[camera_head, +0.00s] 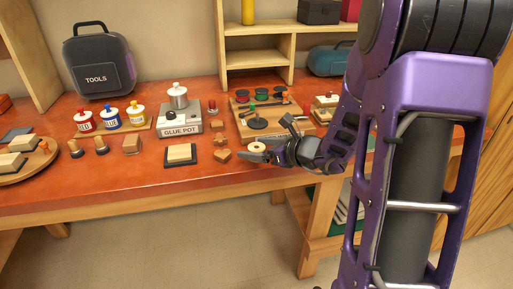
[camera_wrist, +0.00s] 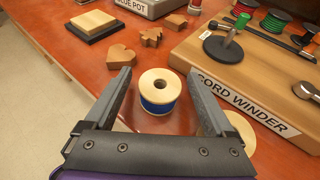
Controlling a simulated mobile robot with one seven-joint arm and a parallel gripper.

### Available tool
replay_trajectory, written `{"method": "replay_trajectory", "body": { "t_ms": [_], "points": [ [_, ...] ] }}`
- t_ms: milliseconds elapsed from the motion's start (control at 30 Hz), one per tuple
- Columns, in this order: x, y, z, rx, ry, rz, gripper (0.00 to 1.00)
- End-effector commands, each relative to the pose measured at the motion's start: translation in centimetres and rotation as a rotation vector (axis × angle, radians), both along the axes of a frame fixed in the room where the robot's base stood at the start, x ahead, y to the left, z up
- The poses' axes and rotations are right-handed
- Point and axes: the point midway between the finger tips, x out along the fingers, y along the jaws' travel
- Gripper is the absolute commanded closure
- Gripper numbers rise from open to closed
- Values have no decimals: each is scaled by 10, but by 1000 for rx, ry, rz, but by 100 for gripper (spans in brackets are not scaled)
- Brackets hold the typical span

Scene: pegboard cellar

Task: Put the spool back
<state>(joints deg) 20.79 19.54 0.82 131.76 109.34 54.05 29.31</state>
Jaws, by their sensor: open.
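A spool (camera_wrist: 159,92) with pale wooden ends and blue cord stands upright on the orange-red bench top. It also shows in the head view (camera_head: 257,147), near the bench's front edge. My gripper (camera_wrist: 159,73) is open, with one finger on each side of the spool; I cannot tell whether either touches it. In the head view my gripper (camera_head: 266,142) is low over the bench. The wooden cord winder board (camera_wrist: 225,75) lies behind and to the right, holding several coloured spools and a black disc with an upright post (camera_wrist: 226,45).
A pale round wooden piece (camera_wrist: 211,122) is partly hidden by my right finger. Small wooden shapes, including a heart (camera_wrist: 109,56), lie to the left. A glue pot (camera_head: 180,120), paint jars (camera_head: 109,117) and a tool case (camera_head: 98,62) stand further left.

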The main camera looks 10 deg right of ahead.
Motion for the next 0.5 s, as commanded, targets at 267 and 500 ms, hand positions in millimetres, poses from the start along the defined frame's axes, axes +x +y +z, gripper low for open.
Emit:
{"method": "replay_trajectory", "body": {
  "t_ms": [267, 500],
  "points": [
    [-14, -12, 12, -2, -1, -3, 11],
    [-54, -41, 33, -2, -3, -5, 11]
  ]
}}
